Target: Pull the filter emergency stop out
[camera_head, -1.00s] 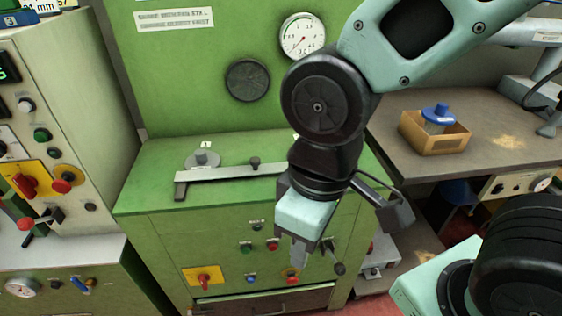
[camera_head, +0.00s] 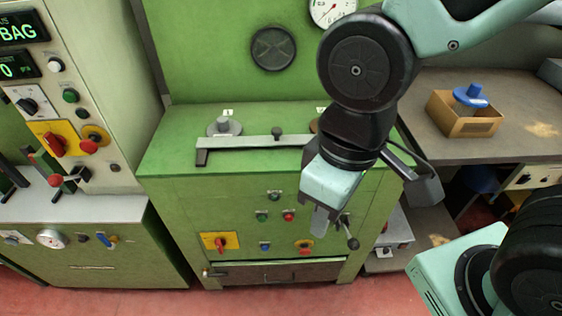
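A red mushroom button with a yellow surround (camera_head: 304,247) is at the lower right of the green machine's front. Another red mushroom button with a yellow collar (camera_head: 89,146) is on the cream panel at the left. Their labels are too small to read, so I cannot tell which is the filter's, or whether either is pressed. My gripper (camera_head: 320,222) hangs pointing down in front of the green machine, a little above and right of the lower button in the picture. Its fingers are seen edge-on, so their gap does not show. Nothing is visibly held.
A red rotary switch on a yellow plate (camera_head: 221,243) and small green, red and blue buttons share the green front. A black-knobbed lever (camera_head: 352,243) is right of my gripper. A cardboard box (camera_head: 465,115) stands on the right table. Red floor shows in front.

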